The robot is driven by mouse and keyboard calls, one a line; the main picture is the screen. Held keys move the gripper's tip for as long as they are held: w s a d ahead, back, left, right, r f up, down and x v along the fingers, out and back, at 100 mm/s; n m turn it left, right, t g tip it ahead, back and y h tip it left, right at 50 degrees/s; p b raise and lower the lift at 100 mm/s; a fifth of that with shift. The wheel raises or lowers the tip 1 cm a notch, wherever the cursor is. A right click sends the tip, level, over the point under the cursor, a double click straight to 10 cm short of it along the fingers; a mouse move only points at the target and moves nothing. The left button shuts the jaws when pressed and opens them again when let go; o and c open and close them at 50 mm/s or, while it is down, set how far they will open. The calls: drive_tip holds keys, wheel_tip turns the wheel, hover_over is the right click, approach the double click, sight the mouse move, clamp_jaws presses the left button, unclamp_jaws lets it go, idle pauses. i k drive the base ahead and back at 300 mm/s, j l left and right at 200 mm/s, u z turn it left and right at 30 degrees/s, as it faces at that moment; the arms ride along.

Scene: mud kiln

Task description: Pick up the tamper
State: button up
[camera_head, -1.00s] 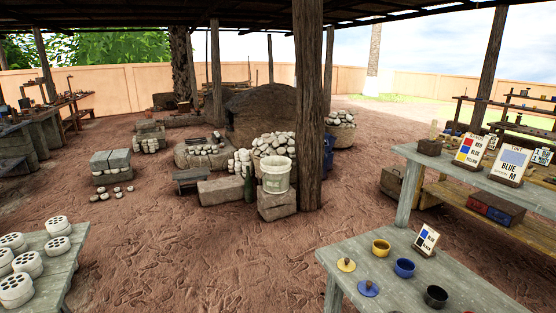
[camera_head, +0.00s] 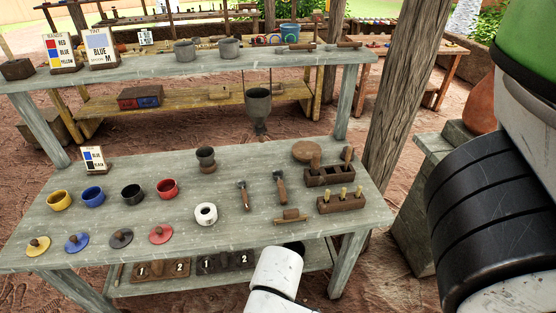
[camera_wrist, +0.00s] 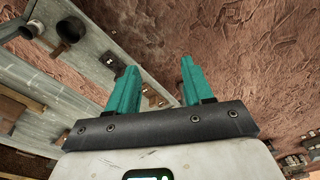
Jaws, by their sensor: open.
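I cannot tell for sure which piece is the tamper. On the near grey table (camera_head: 120,222), a dark wooden block (camera_head: 330,177) at the right holds upright wooden-handled pieces. Two dark-headed hand tools (camera_head: 263,192) lie left of it, and a small wooden piece with a grip (camera_head: 291,215) lies in front. My gripper (camera_wrist: 158,67) shows in the wrist view with its teal fingers apart and nothing between them. It points over reddish ground, with tables at the left of that view. The fingers do not show in the head view.
Yellow, blue, dark and red cups (camera_head: 132,194) with matching lids stand on the near table's left. A wooden post (camera_head: 398,110) rises behind the right side. A second table (camera_head: 255,63) stands behind.

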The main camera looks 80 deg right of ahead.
sight(315, 165)
drive_tip(key=z, duration=1.65)
